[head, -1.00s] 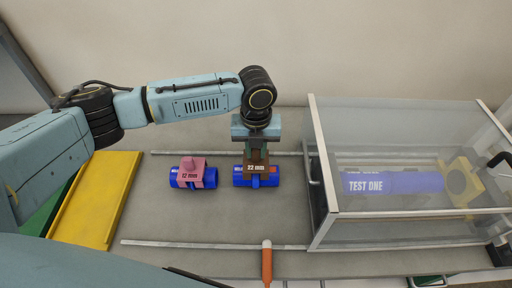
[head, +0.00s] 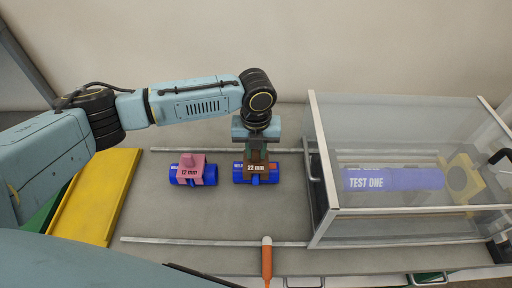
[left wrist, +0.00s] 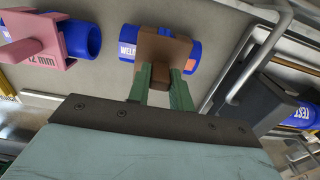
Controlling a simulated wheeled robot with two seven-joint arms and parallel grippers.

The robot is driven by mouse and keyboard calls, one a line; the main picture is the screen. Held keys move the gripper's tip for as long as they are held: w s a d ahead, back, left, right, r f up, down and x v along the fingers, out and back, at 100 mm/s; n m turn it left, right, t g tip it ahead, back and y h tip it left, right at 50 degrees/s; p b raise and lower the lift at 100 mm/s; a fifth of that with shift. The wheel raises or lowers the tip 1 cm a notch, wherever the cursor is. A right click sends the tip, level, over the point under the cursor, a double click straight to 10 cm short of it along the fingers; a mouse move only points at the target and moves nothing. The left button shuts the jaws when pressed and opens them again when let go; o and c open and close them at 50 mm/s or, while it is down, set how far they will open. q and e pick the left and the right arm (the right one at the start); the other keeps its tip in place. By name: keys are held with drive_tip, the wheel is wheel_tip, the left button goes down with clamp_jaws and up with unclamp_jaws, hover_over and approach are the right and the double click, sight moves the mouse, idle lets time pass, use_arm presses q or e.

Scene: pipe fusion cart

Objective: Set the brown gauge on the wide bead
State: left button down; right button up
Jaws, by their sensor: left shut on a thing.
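The brown gauge (head: 256,168), marked 22 mm, sits at the right blue pipe (head: 257,180), over its middle. My left gripper (head: 256,153) is above it, shut on the gauge's upper part. In the left wrist view the green fingers (left wrist: 160,85) hold the brown gauge (left wrist: 163,47) against the blue pipe (left wrist: 126,48). The bead is mostly hidden under the gauge, so I cannot tell if it is fully seated. A pink gauge (head: 190,172), marked 12 mm, sits on the left blue pipe (head: 180,181). My right gripper is not in view.
A clear box (head: 405,122) with a metal frame stands at the right, holding a blue pipe labelled TEST ONE (head: 395,180). A yellow tray (head: 98,196) lies at the left. An orange-handled tool (head: 267,262) is at the front edge.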

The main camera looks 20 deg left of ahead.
use_arm(q)
drive_tip(key=shift+f, duration=0.65)
drive_tip(key=c, duration=1.2)
unclamp_jaws()
drive_tip(key=shift+o, duration=0.2)
drive_tip(key=shift+r, duration=0.1)
wheel_tip(320, 180, up, 13)
drive_tip(key=shift+r+b, duration=0.15)
drive_tip(key=shift+b, duration=0.2)
